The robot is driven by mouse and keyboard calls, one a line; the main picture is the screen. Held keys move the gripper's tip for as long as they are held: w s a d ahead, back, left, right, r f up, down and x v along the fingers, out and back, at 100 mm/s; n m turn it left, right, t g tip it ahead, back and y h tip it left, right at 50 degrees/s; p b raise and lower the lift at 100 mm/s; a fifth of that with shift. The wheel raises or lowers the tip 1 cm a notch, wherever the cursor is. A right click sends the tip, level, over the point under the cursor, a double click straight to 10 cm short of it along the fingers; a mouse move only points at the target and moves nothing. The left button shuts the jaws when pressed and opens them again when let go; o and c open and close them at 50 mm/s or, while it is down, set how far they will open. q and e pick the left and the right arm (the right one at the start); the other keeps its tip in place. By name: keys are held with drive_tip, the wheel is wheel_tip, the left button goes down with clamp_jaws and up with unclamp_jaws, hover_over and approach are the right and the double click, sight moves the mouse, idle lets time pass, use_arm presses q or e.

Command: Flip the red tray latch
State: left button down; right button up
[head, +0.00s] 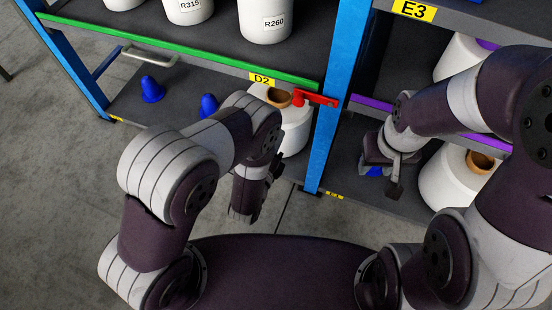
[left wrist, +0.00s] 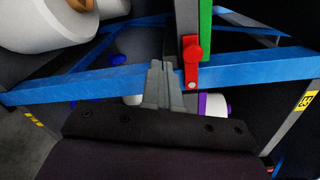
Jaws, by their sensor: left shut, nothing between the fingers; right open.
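The red latch (head: 318,99) is at the right end of the green tray edge (head: 190,52), and its bar reaches across the blue post. In the left wrist view the latch (left wrist: 191,62) lies over the blue post (left wrist: 90,82). My left gripper (left wrist: 161,68) is shut and empty, its fingertips just left of the latch in that view; I cannot tell whether they touch. In the head view my left wrist is in front of the lower shelf, and its fingertips are hard to make out. My right gripper (head: 382,178) is open at the right bay, near the purple edge.
A white bobbin (head: 295,130) stands below the latch, with blue cones (head: 152,89) further left. More white bobbins (head: 265,18) stand on the green-edged tray. The purple tray edge (head: 372,104) and a bobbin (head: 445,185) lie right of the post. Floor is clear at left.

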sight(310, 97)
use_arm(q)
drive_tip(key=w+d+m+b, duration=0.1)
drive_tip(key=w+d+b, duration=0.1)
drive_tip(key=w, duration=0.5)
drive_tip(key=shift+w+d+f+t+h, duration=0.2)
drive_tip(key=shift+d+t+h, duration=0.1)
drive_tip(key=shift+d, duration=0.2)
use_arm(e)
wheel_tip(310, 97, down, 3)
drive_tip(key=shift+s+d+f, duration=0.1)
use_arm(q)
drive_tip(key=shift+r, duration=0.1)
drive_tip(key=shift+s+d+r+p, duration=0.75)
drive_tip(key=shift+d+r+p, duration=1.65)
drive_tip(key=shift+r+p, duration=2.5)
drive_tip(key=v, duration=0.8)
drive_tip(key=shift+a+f, duration=0.25)
drive_tip(key=shift+a, duration=0.1)
use_arm(e)
wheel_tip(310, 97, up, 10)
drive_tip(key=shift+r, duration=0.2)
